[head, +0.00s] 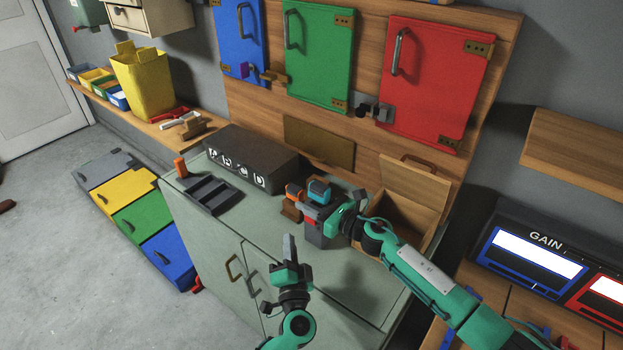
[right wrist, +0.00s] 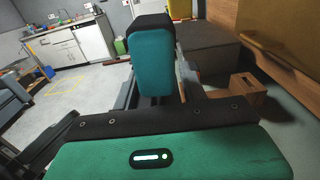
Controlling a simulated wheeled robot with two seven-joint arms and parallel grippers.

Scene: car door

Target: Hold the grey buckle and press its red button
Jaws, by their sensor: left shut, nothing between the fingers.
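The grey buckle (head: 317,236) stands upright on the pale green cabinet top in the head view, in front of the open wooden box. Its red button (head: 308,211) shows near its top. My right gripper (head: 322,198) is at the buckle's upper end and partly covers it; whether its fingers are closed on it is unclear. In the right wrist view a teal finger (right wrist: 153,62) fills the middle and the buckle cannot be made out. My left gripper (head: 289,246) is shut and empty, pointing up, lower left of the buckle and apart from it.
A dark box with letters (head: 250,160) and a dark tray (head: 210,193) sit to the left on the cabinet top (head: 232,222). A small wooden block with an orange part (head: 292,205) stands close left of the buckle.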

